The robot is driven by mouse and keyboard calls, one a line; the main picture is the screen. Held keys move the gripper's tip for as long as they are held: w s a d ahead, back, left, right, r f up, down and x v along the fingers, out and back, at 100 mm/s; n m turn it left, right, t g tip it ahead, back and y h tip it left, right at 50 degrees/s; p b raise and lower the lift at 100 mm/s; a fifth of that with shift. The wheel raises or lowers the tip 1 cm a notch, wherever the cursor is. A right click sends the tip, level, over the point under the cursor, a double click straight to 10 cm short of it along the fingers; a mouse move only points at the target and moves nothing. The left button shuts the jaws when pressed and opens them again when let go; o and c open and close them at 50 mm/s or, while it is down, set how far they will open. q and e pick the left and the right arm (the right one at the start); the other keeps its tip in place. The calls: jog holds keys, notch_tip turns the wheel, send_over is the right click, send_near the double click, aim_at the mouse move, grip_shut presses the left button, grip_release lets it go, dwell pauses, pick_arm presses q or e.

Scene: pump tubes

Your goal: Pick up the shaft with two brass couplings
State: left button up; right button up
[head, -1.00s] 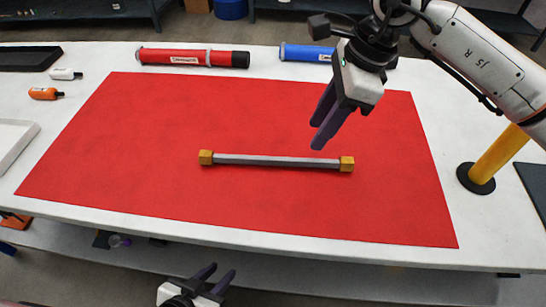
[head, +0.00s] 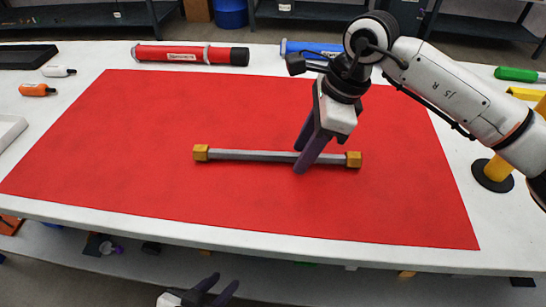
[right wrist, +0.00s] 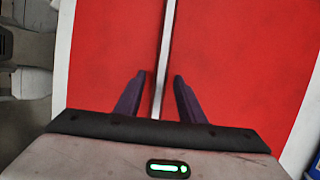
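The shaft (head: 250,155) is a grey bar lying on the red mat (head: 180,110), with a brass coupling at its left end (head: 200,152) and another at its right end (head: 353,160). My right gripper (head: 303,163) is at the shaft, right of its middle. In the right wrist view, the shaft (right wrist: 164,50) runs between the two dark fingers (right wrist: 160,88), with a gap on both sides, so the gripper is open around it. The couplings are out of that view. My left gripper (head: 217,288) is open and empty, below the table's front edge.
A red tube (head: 190,55) and a partly hidden blue tube (head: 300,48) lie at the back of the white table. Small white (head: 58,71) and orange (head: 37,90) bottles are at the left. A yellow post (head: 497,170) stands at the right. The mat around the shaft is clear.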

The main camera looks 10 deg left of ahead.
jog(key=shift+c, duration=0.4)
grip_shut()
jog(key=shift+r, duration=0.15)
jog(key=shift+r, duration=0.1)
jog(key=shift+r+p, duration=0.35)
jog(key=shift+r, duration=0.15)
jog(key=shift+r+p, duration=1.5)
jog(key=shift+r, duration=1.4)
